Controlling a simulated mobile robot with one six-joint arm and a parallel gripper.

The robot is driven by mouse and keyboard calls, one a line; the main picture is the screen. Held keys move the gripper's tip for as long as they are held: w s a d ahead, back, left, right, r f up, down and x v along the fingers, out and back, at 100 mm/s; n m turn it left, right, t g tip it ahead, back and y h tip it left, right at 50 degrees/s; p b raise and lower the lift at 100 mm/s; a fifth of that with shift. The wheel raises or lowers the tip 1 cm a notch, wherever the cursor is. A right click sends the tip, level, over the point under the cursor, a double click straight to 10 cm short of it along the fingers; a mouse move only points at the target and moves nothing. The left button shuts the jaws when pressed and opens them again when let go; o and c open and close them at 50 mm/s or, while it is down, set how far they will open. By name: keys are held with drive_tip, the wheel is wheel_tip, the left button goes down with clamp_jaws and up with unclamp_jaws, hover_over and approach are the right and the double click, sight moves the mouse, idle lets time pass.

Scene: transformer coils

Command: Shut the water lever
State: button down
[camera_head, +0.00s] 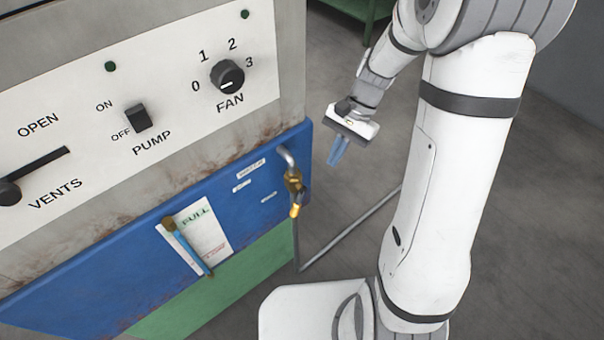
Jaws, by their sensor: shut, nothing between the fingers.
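A brass valve (293,184) sits on a grey pipe at the right edge of the blue cabinet panel. Its small yellow-orange lever (295,209) points down along the pipe; I take this to be the water lever. My gripper (336,163) has blue fingers that are shut and empty. It hangs to the right of the valve and a little higher in the picture, apart from it, with the fingertips pointing down. Nothing hides the valve from this view.
The control panel (160,158) carries a fan knob (228,77), a pump switch (137,118) and a vents slider (9,191). A level gauge marked FULL (207,228) is on the blue panel. A grey pipe (350,228) runs along the floor. Open floor lies right of the cabinet.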

sight(298, 202)
drive_tip(key=s+a+f+b, duration=0.2)
drive_tip(key=s+a+f, duration=0.3)
drive_tip(key=a+f, duration=0.2)
drive_tip(key=shift+f+m+y, duration=0.4)
drive_tip(key=shift+f, duration=0.5)
drive_tip(key=shift+s+a, duration=0.1)
drive_tip(key=shift+a, duration=0.05)
